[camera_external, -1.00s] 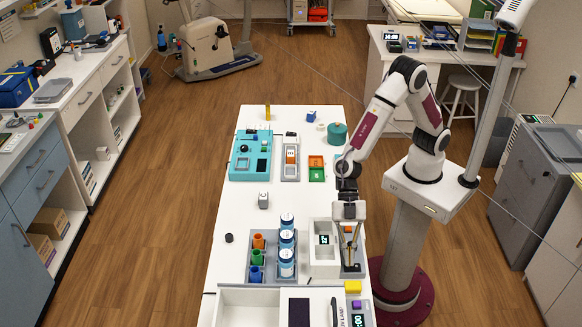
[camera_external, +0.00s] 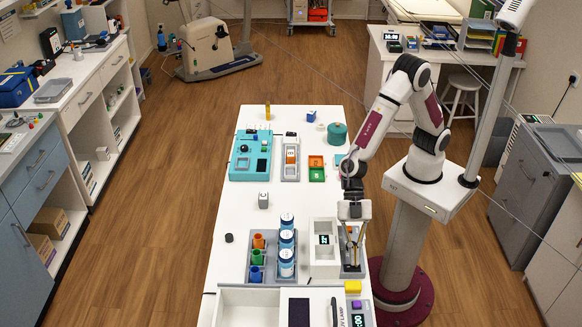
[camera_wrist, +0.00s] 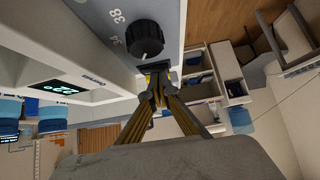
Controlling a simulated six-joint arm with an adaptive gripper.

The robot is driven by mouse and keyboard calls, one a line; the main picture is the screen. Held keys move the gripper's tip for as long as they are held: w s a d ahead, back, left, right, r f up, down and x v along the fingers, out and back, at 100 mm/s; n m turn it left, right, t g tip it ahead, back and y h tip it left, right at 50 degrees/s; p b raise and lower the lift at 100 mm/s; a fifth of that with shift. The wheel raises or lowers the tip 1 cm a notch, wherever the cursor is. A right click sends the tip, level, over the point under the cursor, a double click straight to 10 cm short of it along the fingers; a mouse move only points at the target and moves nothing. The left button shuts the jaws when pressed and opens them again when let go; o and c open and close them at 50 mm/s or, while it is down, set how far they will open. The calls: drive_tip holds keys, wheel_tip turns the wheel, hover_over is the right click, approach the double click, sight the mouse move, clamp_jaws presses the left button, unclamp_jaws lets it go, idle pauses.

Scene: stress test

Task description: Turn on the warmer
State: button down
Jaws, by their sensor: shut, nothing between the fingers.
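The warmer (camera_external: 324,262) is a white box with a lit display near the front right of the white table. In the wrist view its white body (camera_wrist: 105,97) and display (camera_wrist: 58,87) are at the left. A black round knob (camera_wrist: 145,38) sits on a grey panel marked 34 and 38. My gripper (camera_wrist: 155,68) is shut and empty, with its tips close to the knob's edge; I cannot tell whether they touch it. In the external view my gripper (camera_external: 352,243) points down beside the warmer's right side, and the knob is not clear there.
A rack (camera_external: 266,271) with coloured cups and several white-lidded jars stands left of the warmer. The table's right edge is close to my gripper. The table's middle is mostly clear.

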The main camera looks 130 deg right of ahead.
drive_tip(key=shift+r, duration=0.1)
drive_tip(key=shift+w+d+r, duration=0.1)
drive_tip(key=shift+w+r, duration=0.05)
drive_tip(key=shift+r, duration=0.9)
drive_tip(key=shift+d+r, duration=0.1)
drive_tip(key=shift+r, duration=0.85)
drive_tip(key=v, duration=0.9)
drive_tip(key=shift+d+r, duration=0.25)
drive_tip(key=shift+d, duration=0.3)
drive_tip(key=shift+w, duration=0.1)
